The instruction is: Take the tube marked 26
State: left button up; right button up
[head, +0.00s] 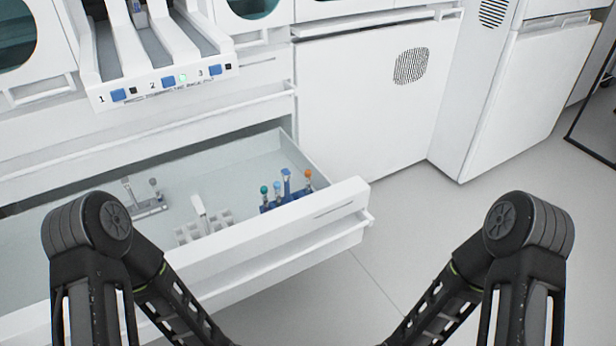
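Several capped tubes stand in a blue rack (286,201) at the right end of the open drawer. I make out a teal cap (264,190), a light blue cap (277,187) and an orange cap (308,174). A grey rack (149,208) at the drawer's left holds tubes with greyish tops (153,183). No number on any tube is legible, so I cannot tell which one is marked 26. Both my arms show at the bottom left and right, but neither gripper is in view.
The open white drawer (345,198) juts out from the machine. A white rack (203,226) stands between the other two racks. Above is a panel with lanes numbered 1, 2 and 3 (168,82). White cabinets (365,100) stand behind; the floor (420,230) to the right is clear.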

aim_at(307, 173)
jog(key=u, duration=1.65)
jog(key=k+l, duration=0.45)
jog(key=l, duration=0.15)
jog(key=k+l, duration=0.45)
jog(key=l, duration=0.15)
